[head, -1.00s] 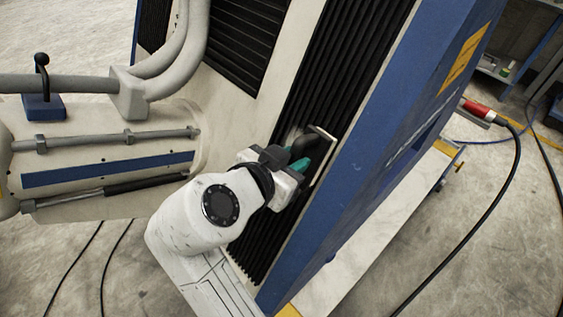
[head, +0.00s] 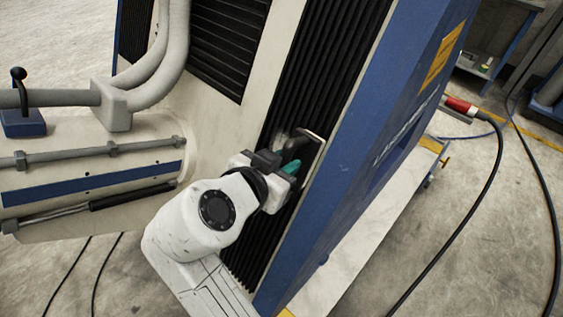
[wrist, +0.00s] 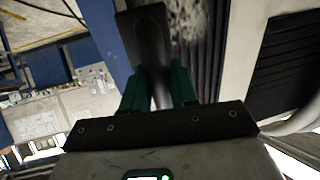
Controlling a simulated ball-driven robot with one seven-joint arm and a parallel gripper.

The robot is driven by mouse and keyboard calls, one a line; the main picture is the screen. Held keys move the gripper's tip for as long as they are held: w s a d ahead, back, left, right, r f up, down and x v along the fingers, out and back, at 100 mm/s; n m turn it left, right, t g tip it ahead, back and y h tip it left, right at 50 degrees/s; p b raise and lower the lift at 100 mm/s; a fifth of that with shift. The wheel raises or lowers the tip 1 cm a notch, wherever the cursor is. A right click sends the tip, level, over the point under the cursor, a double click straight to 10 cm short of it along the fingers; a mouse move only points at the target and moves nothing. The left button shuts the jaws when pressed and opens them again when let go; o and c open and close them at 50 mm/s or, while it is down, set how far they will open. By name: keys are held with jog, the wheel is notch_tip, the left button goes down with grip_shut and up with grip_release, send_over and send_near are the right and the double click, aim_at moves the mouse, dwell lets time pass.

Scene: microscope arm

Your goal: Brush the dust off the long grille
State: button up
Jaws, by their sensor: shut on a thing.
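The long grille (head: 338,60) is a tall strip of black ribs on the cream and blue machine, leaning in the head view; its ribs also show in the wrist view (wrist: 205,70). A pale dust patch (head: 280,137) lies on its ribs just left of the brush, and shows near the top of the wrist view (wrist: 188,18). My gripper (head: 288,168) is in front of the grille, its teal fingers shut on the dark brush (wrist: 146,38). The brush (head: 302,146) is at the grille's right side by the blue frame; whether its bristles touch is hidden.
The blue frame (head: 365,150) borders the grille on the right. A second grille (head: 222,50) and grey pipes (head: 176,50) are at the upper left. A black cable with a red plug (head: 460,106) runs over the floor at the right.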

jog(key=shift+b+x, duration=0.4)
jog(key=shift+x, duration=0.5)
jog(key=shift+d, duration=0.1)
jog(key=shift+w+a+f+b, duration=1)
jog(key=shift+w+a+b, duration=2.85)
jog(key=shift+a, duration=1.55)
jog(key=shift+s+d+p, duration=0.5)
jog(key=shift+s+d, duration=0.95)
jog(key=shift+d, duration=0.25)
jog(key=shift+s+d+p, duration=0.55)
jog(key=shift+s+d, duration=0.9)
jog(key=shift+d, duration=0.25)
jog(key=shift+s+d+p, duration=0.5)
jog(key=shift+s+d, duration=0.95)
jog(key=shift+d, duration=0.25)
jog(key=shift+s+a+f+b, duration=0.15)
jog(key=shift+s+f+b, duration=0.05)
jog(key=shift+f+b, duration=0.3)
jog(key=shift+s+a+f+b, duration=0.15)
jog(key=shift+f+b, duration=0.2)
jog(key=shift+f, duration=0.15)
jog(key=w+a+b, duration=0.2)
jog(key=w+a, duration=0.2)
jog(key=a, duration=0.1)
jog(key=shift+a, duration=0.2)
